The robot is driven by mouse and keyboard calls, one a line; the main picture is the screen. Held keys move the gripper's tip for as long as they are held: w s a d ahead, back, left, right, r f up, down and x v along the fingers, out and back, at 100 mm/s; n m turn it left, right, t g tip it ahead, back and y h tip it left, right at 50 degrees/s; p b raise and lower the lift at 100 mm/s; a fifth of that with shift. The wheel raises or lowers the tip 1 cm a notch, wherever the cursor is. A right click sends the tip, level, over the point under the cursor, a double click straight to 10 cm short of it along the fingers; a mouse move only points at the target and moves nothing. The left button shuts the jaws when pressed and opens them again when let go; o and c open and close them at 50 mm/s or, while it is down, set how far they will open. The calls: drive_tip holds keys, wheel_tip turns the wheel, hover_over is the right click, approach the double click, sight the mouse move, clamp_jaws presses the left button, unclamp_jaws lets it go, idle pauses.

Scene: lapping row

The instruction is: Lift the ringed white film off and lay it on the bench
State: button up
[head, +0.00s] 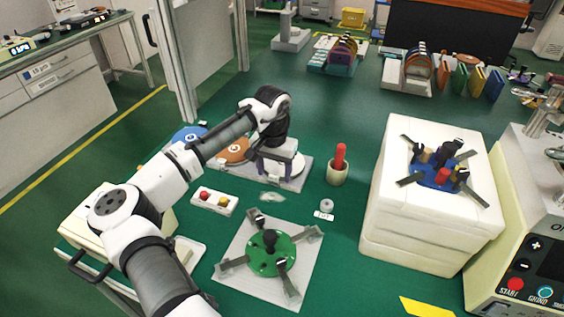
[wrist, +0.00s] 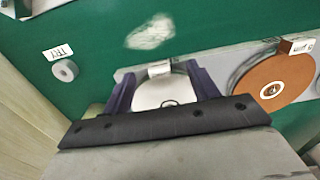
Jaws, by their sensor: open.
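The white film (wrist: 158,92) is a round white disc in the wrist view, with a small dark loop on it close to the gripper body. In the head view its white edge (head: 291,183) shows under my gripper, on a grey plate (head: 248,172). My gripper (wrist: 162,88) is open, with one purple finger on each side of the film's visible part. In the head view my gripper (head: 278,168) is low over the plate. I cannot tell whether the fingers touch the film. The gripper body hides the near part of the film. The green bench (head: 345,270) lies around the plate.
An orange-brown disc (head: 236,150) and a blue disc (head: 188,138) lie left of my gripper. A cup with a red rod (head: 338,172) and a white block (head: 415,230) stand to the right. A green four-armed fixture (head: 268,262) is in front. A whitish smear (head: 271,196) marks the bench.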

drive_tip(key=shift+f, duration=0.1)
drive_tip(key=c, duration=1.2)
drive_tip(key=shift+c, duration=0.4)
drive_tip(key=shift+w+r, duration=0.1)
drive_tip(key=shift+r, duration=0.1)
